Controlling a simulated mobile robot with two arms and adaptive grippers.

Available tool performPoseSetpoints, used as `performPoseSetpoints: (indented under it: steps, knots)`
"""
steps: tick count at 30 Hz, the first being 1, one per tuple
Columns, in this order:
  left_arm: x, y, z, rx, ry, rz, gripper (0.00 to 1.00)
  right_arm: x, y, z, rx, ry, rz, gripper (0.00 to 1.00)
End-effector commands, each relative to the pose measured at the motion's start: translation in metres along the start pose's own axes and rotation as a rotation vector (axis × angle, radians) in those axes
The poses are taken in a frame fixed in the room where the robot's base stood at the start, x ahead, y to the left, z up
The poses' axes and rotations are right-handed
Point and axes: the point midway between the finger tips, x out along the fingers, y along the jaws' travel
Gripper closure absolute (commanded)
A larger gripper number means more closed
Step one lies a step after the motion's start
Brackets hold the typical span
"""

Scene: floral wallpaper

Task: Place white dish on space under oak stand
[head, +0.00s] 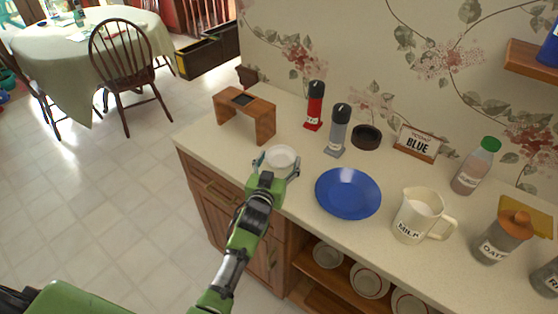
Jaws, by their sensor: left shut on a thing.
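The white dish (282,157) is a small round bowl-like dish near the counter's front edge. My left gripper (277,162) is shut on it, with fingers at either side of the dish. I cannot tell whether the dish touches the counter. The oak stand (262,107) is a small wooden bridge-shaped stand with a dark inset on top, on the counter up and left of the dish. The space under it is partly hidden by its front leg. My right gripper does not show.
A blue plate (348,193) lies right of the dish. Red (314,105) and grey (338,131) shakers and a dark round bowl (367,137) stand behind. A milk jug (420,216) is further right. Counter between dish and stand is clear.

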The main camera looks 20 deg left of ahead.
Motion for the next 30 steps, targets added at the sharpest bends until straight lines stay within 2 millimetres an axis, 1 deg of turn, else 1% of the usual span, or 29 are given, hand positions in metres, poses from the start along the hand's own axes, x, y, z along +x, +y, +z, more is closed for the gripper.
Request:
performPoseSetpoints:
  steps: [1, 2, 14, 15, 17, 26, 30]
  knots:
    - [0.000, 0.001, -0.002, -0.002, 0.003, 0.000, 0.54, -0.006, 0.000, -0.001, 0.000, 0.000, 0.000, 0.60]
    - [0.001, 0.001, -0.001, -0.002, 0.004, 0.000, 0.54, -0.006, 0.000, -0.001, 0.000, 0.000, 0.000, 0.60]
    - [0.002, 0.000, 0.007, -0.001, 0.005, 0.000, 0.54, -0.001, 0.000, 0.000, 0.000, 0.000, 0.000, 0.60]
    - [0.002, 0.000, 0.007, -0.001, 0.004, 0.000, 0.30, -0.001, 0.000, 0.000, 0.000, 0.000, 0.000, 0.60]
    - [0.001, 0.000, 0.006, -0.001, 0.004, 0.000, 0.15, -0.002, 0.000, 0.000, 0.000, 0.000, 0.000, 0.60]
    - [0.001, 0.000, 0.006, -0.001, 0.004, 0.000, 0.15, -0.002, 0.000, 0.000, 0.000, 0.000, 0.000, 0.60]
    - [0.001, 0.000, 0.008, -0.001, 0.004, 0.000, 0.15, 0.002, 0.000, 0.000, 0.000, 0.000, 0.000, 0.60]
